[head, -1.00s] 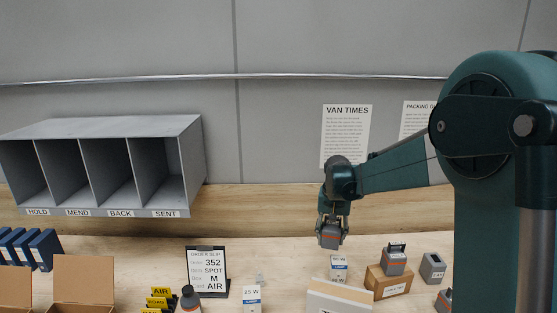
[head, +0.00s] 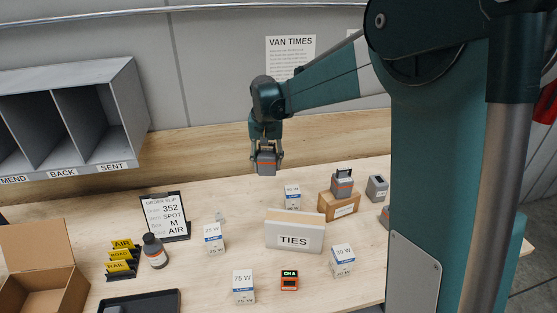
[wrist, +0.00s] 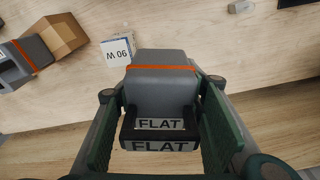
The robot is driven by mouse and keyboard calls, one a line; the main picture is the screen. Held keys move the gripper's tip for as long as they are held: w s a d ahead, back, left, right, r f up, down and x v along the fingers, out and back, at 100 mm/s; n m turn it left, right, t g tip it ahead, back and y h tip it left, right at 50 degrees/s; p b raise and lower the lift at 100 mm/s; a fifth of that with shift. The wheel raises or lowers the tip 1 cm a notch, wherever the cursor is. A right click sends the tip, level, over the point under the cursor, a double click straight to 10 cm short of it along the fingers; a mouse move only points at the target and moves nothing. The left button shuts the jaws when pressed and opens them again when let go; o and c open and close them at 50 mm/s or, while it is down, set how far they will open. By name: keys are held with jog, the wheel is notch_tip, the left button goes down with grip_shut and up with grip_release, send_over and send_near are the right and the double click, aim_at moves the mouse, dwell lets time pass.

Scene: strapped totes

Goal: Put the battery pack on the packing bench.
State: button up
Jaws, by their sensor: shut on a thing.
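A grey battery pack with an orange stripe (head: 266,165) hangs in my gripper (head: 266,155) above the back of the wooden packing bench (head: 215,192). My gripper is shut on it, one finger on each side. In the wrist view the pack (wrist: 160,90) sits between the green finger pads, with FLAT labels on its near end. A similar grey pack with an orange stripe (head: 342,183) stands on a small cardboard box (head: 338,205) to the right.
Below my gripper stand a white 90 W carton (head: 292,197) and the TIES holder (head: 295,240). A grey unit (head: 377,188) stands at right. An order slip stand (head: 166,217), dark bottle (head: 154,251) and open carton (head: 45,275) are at left. Bare wood shows behind the 90 W carton.

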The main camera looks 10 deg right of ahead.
jog(key=s+a+p, duration=0.1)
jog(key=s+a, duration=0.2)
jog(key=a, duration=0.4)
jog(key=s+a, duration=0.3)
jog(key=a, duration=0.4)
jog(key=n+p, duration=0.3)
jog(key=p, duration=0.2)
send_over(154, 308)
notch_tip(154, 308, down, 11)
jog(key=shift+s+f, duration=0.25)
jog(key=shift+f, duration=0.45)
jog(key=shift+f, duration=0.15)
jog(key=shift+f+b, duration=1.45)
jog(key=shift+f, duration=1.75)
jog(key=shift+f+b, duration=0.3)
jog(key=shift+f, duration=0.05)
